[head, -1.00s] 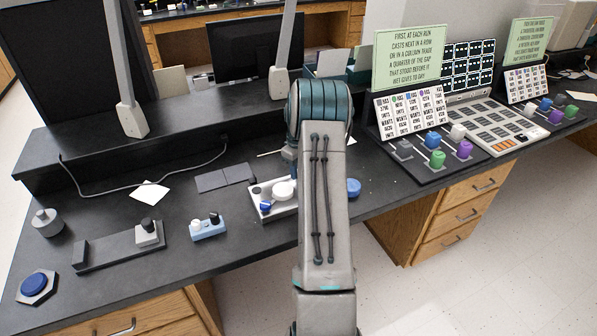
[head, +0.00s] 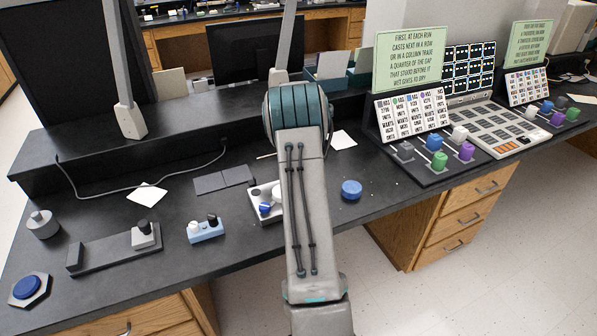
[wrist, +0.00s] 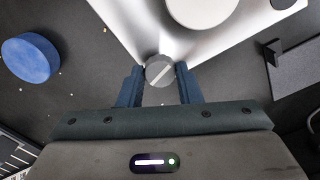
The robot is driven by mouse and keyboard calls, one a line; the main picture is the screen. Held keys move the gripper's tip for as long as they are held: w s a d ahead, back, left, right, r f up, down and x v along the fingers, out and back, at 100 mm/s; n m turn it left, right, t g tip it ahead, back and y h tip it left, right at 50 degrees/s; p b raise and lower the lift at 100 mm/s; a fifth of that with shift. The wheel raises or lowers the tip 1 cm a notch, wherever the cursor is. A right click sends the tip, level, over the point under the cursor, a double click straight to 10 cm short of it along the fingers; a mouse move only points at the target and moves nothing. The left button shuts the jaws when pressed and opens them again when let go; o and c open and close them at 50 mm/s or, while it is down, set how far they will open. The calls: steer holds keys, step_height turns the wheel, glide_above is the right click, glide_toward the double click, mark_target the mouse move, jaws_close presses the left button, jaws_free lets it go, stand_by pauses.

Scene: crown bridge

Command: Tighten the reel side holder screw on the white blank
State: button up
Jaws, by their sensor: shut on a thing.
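A grey screw with a slot across its round head (wrist: 160,71) stands at the near corner of a white base (wrist: 130,22) in the wrist view. My gripper (wrist: 160,84) has its two blue fingers on either side of the screw head, shut on it. A round white disc (wrist: 200,8) lies on the base, cut off by the top edge. In the head view the white base (head: 256,214) shows only its left part, with a blue knob (head: 265,208) on it. My arm hides the screw and my gripper there.
A blue disc (head: 351,189) lies on the dark bench right of my arm; it also shows in the wrist view (wrist: 32,57). Grey plates (head: 224,180) lie behind the base. A light-blue block with knobs (head: 205,230) stands to the left. A panel of coloured knobs (head: 437,158) stands right.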

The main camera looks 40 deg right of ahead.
steer(key=m, duration=0.5)
steer(key=shift+m, duration=0.3)
stand_by(0.5)
steer(key=o, duration=1)
steer(key=shift+r, duration=0.1)
step_height(320, 180, up, 14)
steer(key=shift+f, duration=0.15)
